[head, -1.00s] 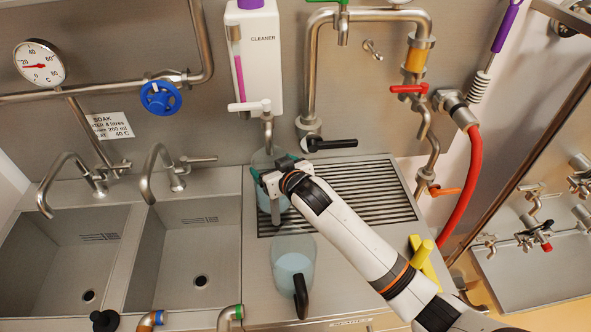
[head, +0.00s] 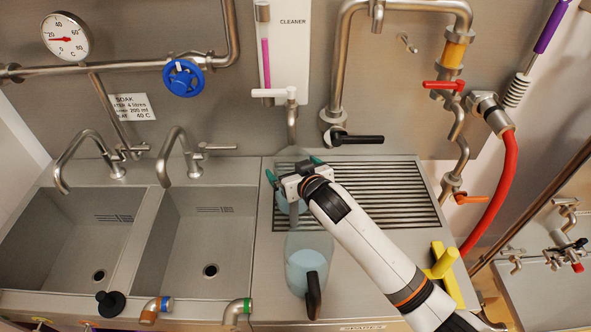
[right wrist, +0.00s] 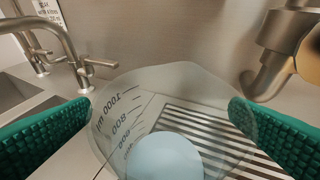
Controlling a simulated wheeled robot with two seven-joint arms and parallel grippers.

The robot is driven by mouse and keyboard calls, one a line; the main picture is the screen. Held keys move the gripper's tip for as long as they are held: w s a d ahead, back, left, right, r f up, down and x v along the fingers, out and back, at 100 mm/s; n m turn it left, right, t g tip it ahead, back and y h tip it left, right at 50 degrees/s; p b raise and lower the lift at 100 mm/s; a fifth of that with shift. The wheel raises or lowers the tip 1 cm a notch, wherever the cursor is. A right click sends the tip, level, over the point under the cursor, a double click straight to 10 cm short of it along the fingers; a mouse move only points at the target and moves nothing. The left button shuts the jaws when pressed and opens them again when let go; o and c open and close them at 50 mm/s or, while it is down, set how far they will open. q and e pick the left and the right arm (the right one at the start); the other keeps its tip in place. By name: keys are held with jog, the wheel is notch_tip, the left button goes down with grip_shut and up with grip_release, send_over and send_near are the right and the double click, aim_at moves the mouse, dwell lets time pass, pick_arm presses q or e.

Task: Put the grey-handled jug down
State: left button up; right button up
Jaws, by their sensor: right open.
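The grey-handled jug (head: 283,206) is clear, with pale blue liquid low inside. It stands on the left end of the slatted drainer, below the cleaner dispenser, partly hidden by my right gripper (head: 294,170). My right gripper is open, its green fingertips on either side of the jug's upper part. In the right wrist view the jug (right wrist: 190,100) shows between the two fingers, with volume marks on its wall; whether the fingers touch it I cannot tell. My left gripper is out of view.
A black-handled jug (head: 305,262) with pale blue liquid stands just in front. The cleaner dispenser (head: 287,50) with its tap is behind. The slatted drainer (head: 390,200) is clear to the right. Two sinks lie left. A yellow object (head: 442,262) lies near my right arm.

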jog(key=b+v, duration=0.1)
jog(key=v, duration=1.1)
jog(key=shift+b, duration=0.4)
